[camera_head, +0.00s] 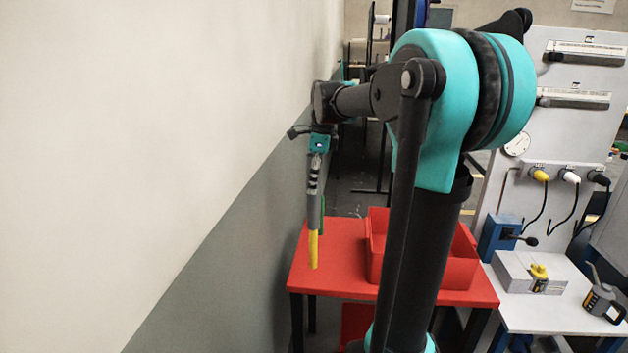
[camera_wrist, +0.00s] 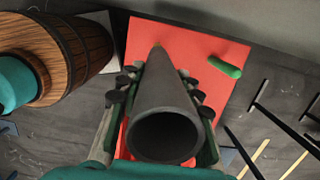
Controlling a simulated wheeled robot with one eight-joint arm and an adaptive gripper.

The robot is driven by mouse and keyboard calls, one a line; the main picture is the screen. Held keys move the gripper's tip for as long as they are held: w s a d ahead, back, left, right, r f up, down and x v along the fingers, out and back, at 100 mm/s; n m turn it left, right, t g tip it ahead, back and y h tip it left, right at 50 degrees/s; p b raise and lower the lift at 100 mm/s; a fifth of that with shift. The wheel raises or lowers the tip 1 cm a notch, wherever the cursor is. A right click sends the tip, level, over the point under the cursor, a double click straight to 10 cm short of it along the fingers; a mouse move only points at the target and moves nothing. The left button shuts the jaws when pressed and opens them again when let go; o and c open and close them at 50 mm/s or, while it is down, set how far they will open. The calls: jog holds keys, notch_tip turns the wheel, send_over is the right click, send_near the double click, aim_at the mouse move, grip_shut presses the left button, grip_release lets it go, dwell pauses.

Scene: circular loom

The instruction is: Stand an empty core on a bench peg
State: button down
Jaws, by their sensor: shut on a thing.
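My gripper (camera_head: 315,185) points down above the red bench (camera_head: 335,235), near the wall. It is shut on a dark grey, hollow core (camera_wrist: 163,110), held upright between the two fingers; the core also shows in the head view (camera_head: 313,210). A yellow peg (camera_head: 313,250) shows directly below the core in the head view. In the wrist view only a small bit of yellow shows past the core's far end. I cannot tell whether the peg's top is inside the core. A green peg (camera_wrist: 224,66) is to the right of the core, mostly hidden in the head view.
A red bin (camera_head: 463,270) sits on the bench, right of the yellow peg, partly behind my arm. The plain wall stands close on the left. A white table (camera_head: 545,318) with a grey box and a can is at the right. A brown barrel-like shape fills the wrist view's upper left.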

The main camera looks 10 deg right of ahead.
send_over(314, 224)
jog(key=w, duration=0.2)
jog(key=shift+d+f, duration=0.2)
jog(key=shift+f, duration=2.05)
jog(key=shift+f, duration=2.35)
jog(key=shift+f, duration=2.85)
jog(key=c, duration=1)
grip_release()
jog(key=shift+o, duration=0.2)
